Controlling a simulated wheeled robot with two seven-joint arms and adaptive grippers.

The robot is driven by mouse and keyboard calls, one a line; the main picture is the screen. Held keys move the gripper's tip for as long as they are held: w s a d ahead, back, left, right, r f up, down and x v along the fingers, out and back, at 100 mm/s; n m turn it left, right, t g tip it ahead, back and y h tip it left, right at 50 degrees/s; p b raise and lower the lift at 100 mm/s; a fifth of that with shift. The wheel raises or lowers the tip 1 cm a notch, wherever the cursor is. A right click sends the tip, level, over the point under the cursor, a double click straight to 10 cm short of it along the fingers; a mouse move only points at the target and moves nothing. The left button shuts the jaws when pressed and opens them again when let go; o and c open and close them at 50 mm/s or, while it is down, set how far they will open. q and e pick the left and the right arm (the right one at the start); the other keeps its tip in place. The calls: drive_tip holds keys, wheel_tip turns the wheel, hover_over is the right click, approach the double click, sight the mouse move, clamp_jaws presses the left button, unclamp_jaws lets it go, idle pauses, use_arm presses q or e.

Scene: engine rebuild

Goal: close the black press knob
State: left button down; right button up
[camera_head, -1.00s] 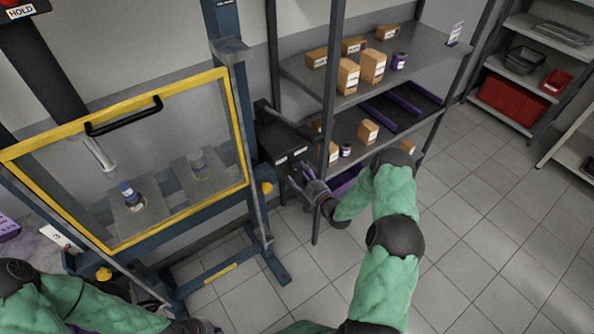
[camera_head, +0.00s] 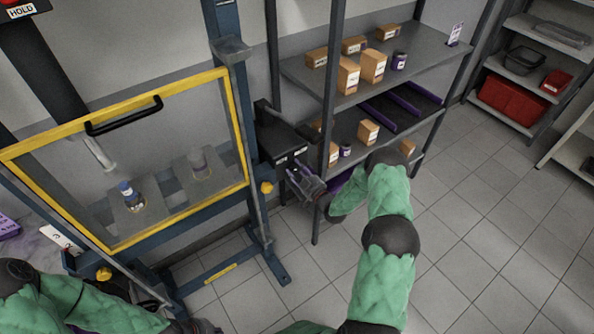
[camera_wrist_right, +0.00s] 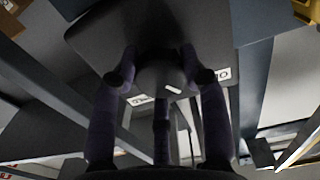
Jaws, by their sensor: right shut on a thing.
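The black press knob (camera_wrist_right: 172,88) shows in the right wrist view as a round dark knob with a white mark, in front of a black control box (camera_wrist_right: 100,35). My right gripper (camera_wrist_right: 163,84) is shut on it, with purple-grey fingers on both sides and one below. In the head view the black control box (camera_head: 278,140) stands beside the press frame, and my right gripper (camera_head: 296,172) is at its front. The knob is hidden there behind the fingers. My left arm comes in at the lower left; its gripper (camera_head: 198,326) is partly cut off by the bottom edge.
The press's yellow-framed clear guard (camera_head: 120,238) is to the left, with a blue-capped part (camera_head: 130,193) behind it. A blue post (camera_head: 232,110) stands close to the box. A shelf rack (camera_head: 440,50) with cartons is just right of my right gripper. The floor at right is clear.

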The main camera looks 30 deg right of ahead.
drive_tip(key=shift+f, duration=0.1)
drive_tip(key=m+b, duration=0.2)
drive_tip(key=m, duration=0.1)
drive_tip(key=shift+f, duration=0.15)
drive_tip(key=m+b, duration=0.2)
drive_tip(key=m, duration=0.1)
drive_tip(key=shift+a+m, duration=0.1)
drive_tip(key=shift+m, duration=0.2)
drive_tip(key=m+b, duration=0.2)
drive_tip(key=m, duration=0.1)
drive_tip(key=shift+m, duration=0.3)
drive_tip(key=shift+m+b, duration=0.5)
drive_tip(key=shift+m, duration=1.2)
drive_tip(key=shift+s+a, duration=0.1)
drive_tip(key=o, duration=1.1)
drive_tip(key=shift+o, duration=0.2)
